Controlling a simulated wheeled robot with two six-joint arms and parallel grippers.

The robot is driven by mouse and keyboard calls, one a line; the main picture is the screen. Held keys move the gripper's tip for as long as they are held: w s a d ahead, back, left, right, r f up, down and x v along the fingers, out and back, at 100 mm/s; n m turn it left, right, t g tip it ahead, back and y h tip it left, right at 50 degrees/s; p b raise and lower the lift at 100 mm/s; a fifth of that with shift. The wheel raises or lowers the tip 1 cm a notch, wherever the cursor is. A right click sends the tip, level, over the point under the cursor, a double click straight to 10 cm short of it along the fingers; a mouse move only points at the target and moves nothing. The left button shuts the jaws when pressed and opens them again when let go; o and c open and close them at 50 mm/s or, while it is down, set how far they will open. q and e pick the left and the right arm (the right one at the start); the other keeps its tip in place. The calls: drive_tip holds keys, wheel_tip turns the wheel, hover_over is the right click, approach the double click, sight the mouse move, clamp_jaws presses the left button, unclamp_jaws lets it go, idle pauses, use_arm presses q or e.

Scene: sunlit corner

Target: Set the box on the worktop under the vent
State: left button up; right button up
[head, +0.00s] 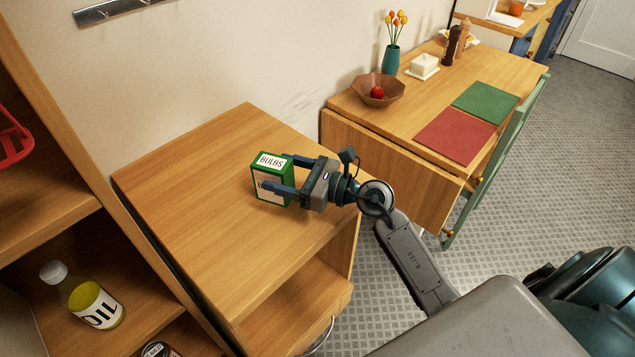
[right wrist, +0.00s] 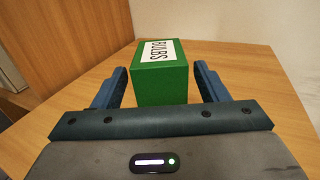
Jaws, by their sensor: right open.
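The box (head: 268,160) is green with a white label reading BULBS. It stands upright on the light wooden worktop (head: 190,170), near its middle. My right gripper (head: 278,173) is open, with one finger on each side of the box. In the right wrist view, the box (right wrist: 160,80) sits between the blue fingers with a gap on both sides. I cannot make out a vent for certain; a dark metal strip (head: 110,10) is on the wall at the top left. My left gripper is not in view.
A wooden shelf unit with an oil bottle (head: 83,295) stands at the left of the worktop. At the right, a table (head: 410,100) holds a bowl (head: 378,90), a vase (head: 391,60) and two mats. The worktop around the box is clear.

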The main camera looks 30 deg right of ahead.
drive_tip(key=b+v, duration=0.2)
drive_tip(key=v, duration=0.5)
drive_tip(key=shift+s+d+f, duration=0.15)
drive_tip(key=shift+s+d, duration=0.05)
drive_tip(key=shift+d, duration=0.05)
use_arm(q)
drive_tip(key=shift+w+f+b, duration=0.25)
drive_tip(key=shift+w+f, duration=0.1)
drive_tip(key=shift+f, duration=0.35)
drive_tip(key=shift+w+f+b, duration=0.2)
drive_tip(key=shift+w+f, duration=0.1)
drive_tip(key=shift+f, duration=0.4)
use_arm(e)
drive_tip(key=shift+v, duration=0.9)
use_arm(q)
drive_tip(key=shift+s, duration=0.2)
